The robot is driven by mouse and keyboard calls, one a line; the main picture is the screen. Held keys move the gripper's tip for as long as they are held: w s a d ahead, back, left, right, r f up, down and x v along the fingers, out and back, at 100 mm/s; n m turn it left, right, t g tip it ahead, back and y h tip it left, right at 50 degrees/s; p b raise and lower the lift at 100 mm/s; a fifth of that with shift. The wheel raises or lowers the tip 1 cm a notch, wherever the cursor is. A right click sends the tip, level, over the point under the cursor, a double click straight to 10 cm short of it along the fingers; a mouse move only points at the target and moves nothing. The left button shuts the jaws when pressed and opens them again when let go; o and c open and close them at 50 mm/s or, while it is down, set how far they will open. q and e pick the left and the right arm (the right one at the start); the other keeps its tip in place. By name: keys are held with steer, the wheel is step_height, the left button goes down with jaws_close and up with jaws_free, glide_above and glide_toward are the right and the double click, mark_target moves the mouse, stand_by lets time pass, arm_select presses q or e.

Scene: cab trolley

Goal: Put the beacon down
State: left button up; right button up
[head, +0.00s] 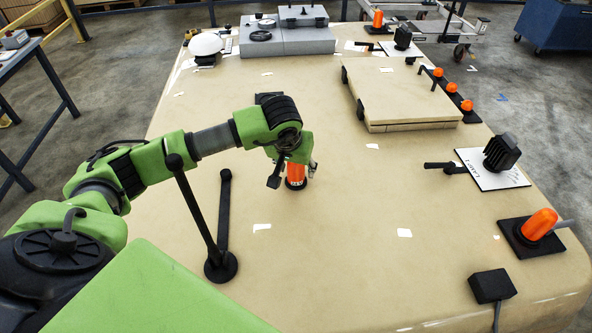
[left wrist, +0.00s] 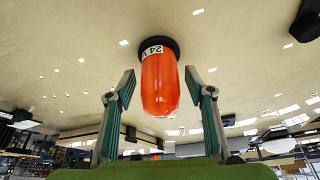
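An orange beacon (head: 296,173) with a black base stands upright on the tan cab roof (head: 335,235), near its middle. In the left wrist view the beacon (left wrist: 160,82) carries a white "24 V" label near its black base. My left gripper (head: 293,170) is over the beacon from above. In the left wrist view its two fingers (left wrist: 161,95) are spread on either side of the beacon, with a visible gap on both sides. The base appears to rest on the roof. My right gripper is not in view.
Another orange beacon (head: 540,223) sits on a black plate at the right. A black lamp (head: 501,152) stands on a white plate. A tan hatch (head: 402,95) and grey box (head: 285,40) are further back. A black wiper-like arm (head: 223,215) lies left of the beacon. The roof in front is mostly clear.

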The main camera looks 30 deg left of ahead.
arm_select(q)
steer(key=c, duration=0.9)
steer(key=shift+c, duration=0.7)
steer(key=shift+r, duration=0.15)
